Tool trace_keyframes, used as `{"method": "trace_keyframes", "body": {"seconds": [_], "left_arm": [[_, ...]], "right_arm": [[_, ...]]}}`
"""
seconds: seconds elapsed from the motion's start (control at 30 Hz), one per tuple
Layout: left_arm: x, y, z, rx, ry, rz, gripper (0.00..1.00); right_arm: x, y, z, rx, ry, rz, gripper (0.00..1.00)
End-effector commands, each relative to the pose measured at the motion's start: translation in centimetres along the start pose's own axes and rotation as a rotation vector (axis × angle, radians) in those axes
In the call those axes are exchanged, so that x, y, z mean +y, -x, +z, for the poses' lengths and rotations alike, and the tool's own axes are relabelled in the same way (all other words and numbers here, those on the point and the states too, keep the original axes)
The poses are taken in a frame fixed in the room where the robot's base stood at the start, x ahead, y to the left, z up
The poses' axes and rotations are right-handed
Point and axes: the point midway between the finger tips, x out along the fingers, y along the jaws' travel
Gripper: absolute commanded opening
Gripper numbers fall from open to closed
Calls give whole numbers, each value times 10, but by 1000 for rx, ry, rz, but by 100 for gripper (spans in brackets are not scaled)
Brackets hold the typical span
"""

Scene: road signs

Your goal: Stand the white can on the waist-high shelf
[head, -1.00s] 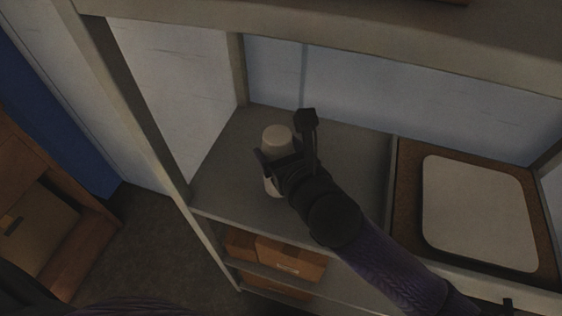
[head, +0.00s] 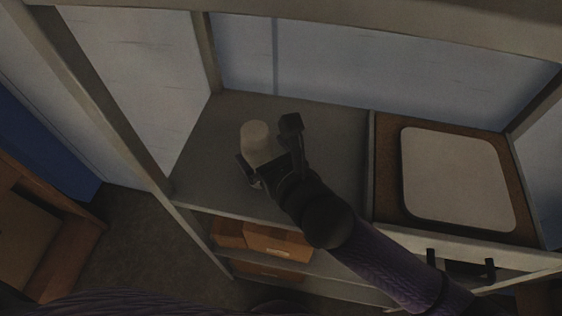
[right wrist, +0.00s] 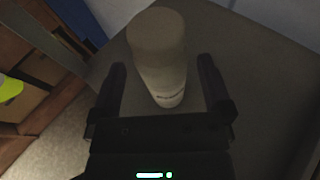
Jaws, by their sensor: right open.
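The white can (head: 256,141) stands upright on the grey shelf board (head: 330,150), left of the divider. In the right wrist view the can (right wrist: 159,58) stands between and ahead of the two dark fingers, with a gap on each side. It shows small dark print near its base. My right gripper (head: 268,147) is open and reaches in from the lower right. In the right wrist view my right gripper (right wrist: 163,85) holds nothing. In the head view it hides the lower part of the can. My left gripper is out of view.
Right of the divider lies a brown tray with a pale rounded panel (head: 458,180). Brown boxes (head: 265,240) sit on a lower shelf. A wall (head: 400,75) closes the back, and a post (head: 95,95) stands at the left. Bare shelf surrounds the can.

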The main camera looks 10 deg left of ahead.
Motion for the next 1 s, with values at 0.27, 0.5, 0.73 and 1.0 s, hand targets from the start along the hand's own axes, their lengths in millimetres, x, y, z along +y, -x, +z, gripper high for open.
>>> {"method": "trace_keyframes", "body": {"seconds": [0.27, 0.5, 0.73, 1.0], "left_arm": [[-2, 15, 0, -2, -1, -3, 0], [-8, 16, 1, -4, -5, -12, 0], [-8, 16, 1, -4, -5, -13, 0], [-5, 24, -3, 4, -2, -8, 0]], "right_arm": [[0, 70, 1, 2, 1, 1, 100], [0, 91, 1, 0, -1, 2, 100], [0, 90, 1, -1, 0, 1, 100], [-12, 81, -8, 35, -125, -40, 100]]}}
